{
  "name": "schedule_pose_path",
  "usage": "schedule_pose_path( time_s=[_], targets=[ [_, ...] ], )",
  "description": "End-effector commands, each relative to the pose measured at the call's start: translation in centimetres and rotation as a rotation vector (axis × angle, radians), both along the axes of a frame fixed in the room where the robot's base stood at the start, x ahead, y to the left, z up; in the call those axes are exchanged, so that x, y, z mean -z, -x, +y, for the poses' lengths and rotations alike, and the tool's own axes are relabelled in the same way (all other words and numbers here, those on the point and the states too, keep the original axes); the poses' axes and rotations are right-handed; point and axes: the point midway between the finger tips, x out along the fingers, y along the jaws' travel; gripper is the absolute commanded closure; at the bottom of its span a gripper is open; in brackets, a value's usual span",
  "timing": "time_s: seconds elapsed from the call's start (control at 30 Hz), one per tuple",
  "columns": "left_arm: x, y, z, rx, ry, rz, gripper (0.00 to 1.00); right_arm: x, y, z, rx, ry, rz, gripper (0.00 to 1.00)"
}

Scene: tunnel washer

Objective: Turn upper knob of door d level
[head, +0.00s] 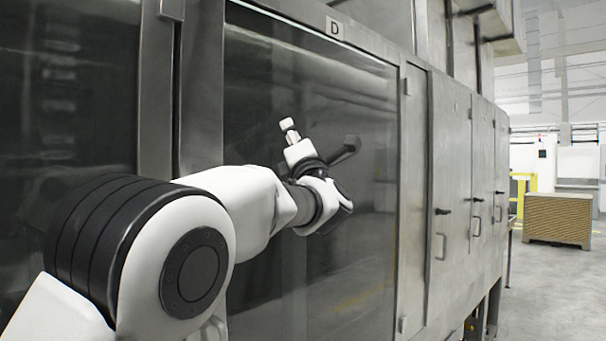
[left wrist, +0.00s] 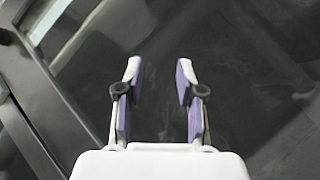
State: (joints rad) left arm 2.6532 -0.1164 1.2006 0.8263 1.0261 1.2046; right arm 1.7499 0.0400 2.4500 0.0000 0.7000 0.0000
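Door D (head: 362,215) is a large dark glass panel in a steel frame, with a small label "D" (head: 334,28) above it. My left gripper (head: 289,129) is in front of the glass, around the middle of the door. In the left wrist view my left gripper (left wrist: 159,75) has its two purple-lined fingers apart, with nothing between them. I cannot make out the upper knob for certain; my arm covers part of the door. A dark rounded shape (left wrist: 5,37) shows at the left edge of the wrist view; I cannot tell what it is. My right gripper is not in view.
Steel panels with black handles (head: 442,211) and grey pull bars (head: 441,246) run along to the right. Another dark glass panel (head: 75,85) is at the left. Open floor (head: 545,290) lies at the right, with a brown slatted box (head: 558,218) farther back.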

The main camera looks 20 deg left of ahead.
Motion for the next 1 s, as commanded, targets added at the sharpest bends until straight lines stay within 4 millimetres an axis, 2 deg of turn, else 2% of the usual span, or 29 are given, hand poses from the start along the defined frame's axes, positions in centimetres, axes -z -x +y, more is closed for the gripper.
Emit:
schedule_pose_path(
  time_s=[0.1,0.2,0.4,0.9,0.97,1.0],
  targets=[
    [2.8,-1.3,0.1,-0.012,-0.032,0.069,0.62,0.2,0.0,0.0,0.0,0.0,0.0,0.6],
    [4.7,-2.1,0.1,-0.02,-0.058,0.119,0.62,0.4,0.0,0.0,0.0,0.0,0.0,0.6],
    [6.9,-3.0,0.1,-0.028,-0.088,0.176,0.62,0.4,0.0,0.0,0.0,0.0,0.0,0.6],
    [7.0,-3.1,0.1,-0.03,-0.091,0.18,0.62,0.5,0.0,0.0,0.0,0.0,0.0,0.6],
    [6.5,-2.8,0.1,-0.032,-0.086,0.17,0.62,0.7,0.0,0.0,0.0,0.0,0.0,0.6],
    [5.5,-2.3,0.1,-0.035,-0.076,0.149,0.62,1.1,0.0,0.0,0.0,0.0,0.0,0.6]
  ],
)
